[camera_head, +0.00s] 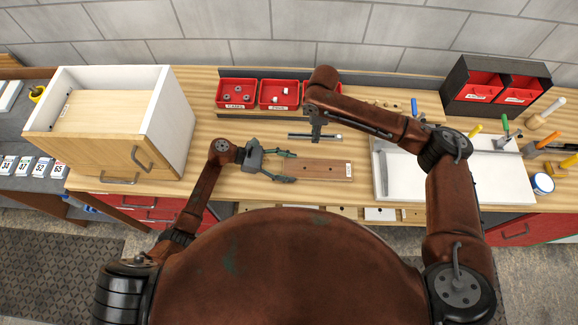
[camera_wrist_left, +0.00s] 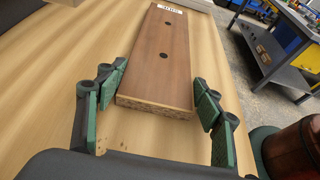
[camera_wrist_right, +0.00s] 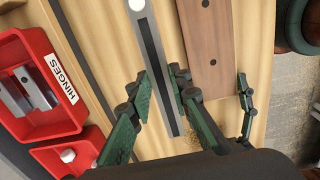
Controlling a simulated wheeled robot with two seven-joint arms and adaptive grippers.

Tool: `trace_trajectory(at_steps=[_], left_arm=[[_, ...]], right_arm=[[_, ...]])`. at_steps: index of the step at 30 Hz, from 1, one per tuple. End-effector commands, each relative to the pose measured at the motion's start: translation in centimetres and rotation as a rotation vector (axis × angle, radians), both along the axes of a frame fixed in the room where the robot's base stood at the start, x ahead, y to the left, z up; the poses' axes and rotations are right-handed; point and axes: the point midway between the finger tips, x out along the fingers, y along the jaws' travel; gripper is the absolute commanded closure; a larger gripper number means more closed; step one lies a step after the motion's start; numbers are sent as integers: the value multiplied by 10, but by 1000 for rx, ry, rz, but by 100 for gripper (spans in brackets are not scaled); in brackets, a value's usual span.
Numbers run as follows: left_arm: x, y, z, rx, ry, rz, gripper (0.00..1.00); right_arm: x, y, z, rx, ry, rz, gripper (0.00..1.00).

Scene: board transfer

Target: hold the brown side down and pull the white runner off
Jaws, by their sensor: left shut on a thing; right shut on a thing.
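The brown side (camera_head: 322,170) lies flat on the bench, with a white label at its right end and dark holes along it. My left gripper (camera_head: 290,168) has its fingers on both long edges at its left end; the left wrist view shows the brown side (camera_wrist_left: 165,65) between them. The runner (camera_head: 308,135), a pale strip with a dark groove, is behind the brown side, and bare wood shows between them. My right gripper (camera_head: 316,136) reaches down onto it. In the right wrist view the runner (camera_wrist_right: 160,75) runs between my right fingers, which partly hide it.
Red bins (camera_head: 237,92) stand behind, one labelled HINGES (camera_wrist_right: 35,85). A wooden drawer cabinet (camera_head: 125,125) stands at left. A white tray (camera_head: 455,185) lies at right, with tools beyond it and a black rack (camera_head: 455,85) of red bins behind.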

Motion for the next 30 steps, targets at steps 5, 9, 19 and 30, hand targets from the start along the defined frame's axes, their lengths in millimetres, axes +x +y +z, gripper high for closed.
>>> trace_trajectory(at_steps=[5, 9, 19, 30], left_arm=[[0, 0, -1, 1, 1, 1, 71], [0, 0, 0, 1, 1, 1, 71], [0, 0, 0, 1, 1, 1, 71], [0, 0, 0, 1, 1, 1, 71]], right_arm=[[18, 4, 1, 1, -2, -1, 100], [31, 7, 1, 1, -1, -2, 100], [45, 9, 1, 1, -1, 0, 100], [44, 9, -6, 0, 0, 0, 100]])
